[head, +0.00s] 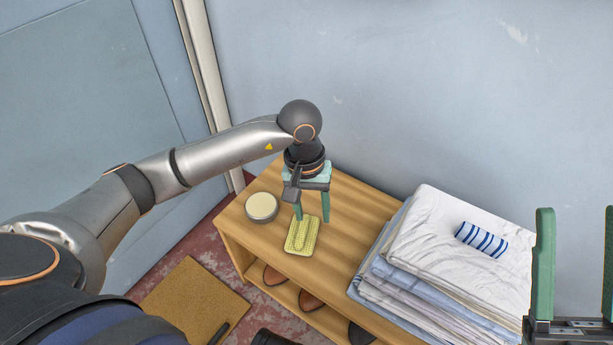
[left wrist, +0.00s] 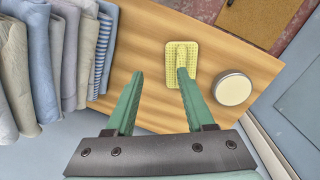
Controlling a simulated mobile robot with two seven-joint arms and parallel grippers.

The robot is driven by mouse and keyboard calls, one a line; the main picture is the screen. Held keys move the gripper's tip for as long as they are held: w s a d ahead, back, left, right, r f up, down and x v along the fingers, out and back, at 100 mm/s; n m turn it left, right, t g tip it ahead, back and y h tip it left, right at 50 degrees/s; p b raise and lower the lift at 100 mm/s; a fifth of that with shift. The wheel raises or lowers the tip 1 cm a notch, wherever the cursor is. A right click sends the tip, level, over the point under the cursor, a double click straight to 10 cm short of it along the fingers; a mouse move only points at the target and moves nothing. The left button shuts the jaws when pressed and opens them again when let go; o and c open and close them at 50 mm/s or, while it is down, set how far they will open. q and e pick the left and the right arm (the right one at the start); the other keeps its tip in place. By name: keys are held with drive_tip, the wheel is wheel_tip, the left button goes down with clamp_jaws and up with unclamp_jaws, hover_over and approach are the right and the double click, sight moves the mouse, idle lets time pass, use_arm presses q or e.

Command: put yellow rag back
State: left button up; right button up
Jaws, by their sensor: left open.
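The yellow rag (head: 301,236) lies flat on the wooden shelf top, a textured rectangle with a raised strip along its middle; it also shows in the left wrist view (left wrist: 173,62). My left gripper (head: 312,216) points down at the shelf, open, just behind the rag in the head view. In the left wrist view my left gripper (left wrist: 160,75) has one fingertip overlapping the near part of the rag's raised strip and the other apart over bare wood. My right gripper (head: 577,212) is open and empty at the right edge, fingers up.
A round tin with a pale lid (head: 262,207) stands left of the rag. A stack of folded linen (head: 420,245) fills the shelf's right side, with a blue-striped roll (head: 481,240) on top. A wall stands behind.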

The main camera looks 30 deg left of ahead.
use_arm(q)
drive_tip(key=s+d+r+n+g+h, duration=0.25)
drive_tip(key=s+d+h, duration=0.35)
drive_tip(key=s+d, duration=0.45)
drive_tip(key=s+d+r+n+g+h, duration=0.1)
drive_tip(key=s+d+r+n+h, duration=0.2)
drive_tip(key=d+r+n+h, duration=0.4)
drive_tip(key=s+d+r+n+g+h, duration=0.15)
drive_tip(key=s+r+n+h, duration=0.25)
drive_tip(key=r, duration=0.4)
drive_tip(key=w+a+r+n+t+h, duration=0.2)
drive_tip(key=a+r+n+t+h, duration=0.2)
drive_tip(key=r+n+t+h, duration=0.55)
drive_tip(key=w+a+n+t+y, duration=0.1)
drive_tip(key=a+n+t+y, duration=0.2)
drive_tip(key=n+t, duration=0.3)
drive_tip(key=w+a+r+n+t+y, duration=0.1)
drive_tip(key=n+t+y, duration=0.4)
drive_tip(key=n, duration=1.1)
drive_tip(key=w+a+r+n+t+y, duration=0.1)
drive_tip(key=w+a+n+t+y, duration=0.2)
drive_tip(key=n, duration=0.8)
drive_tip(key=a+t+y, duration=0.2)
drive_tip(key=a+t, duration=0.1)
drive_tip(key=t, duration=0.1)
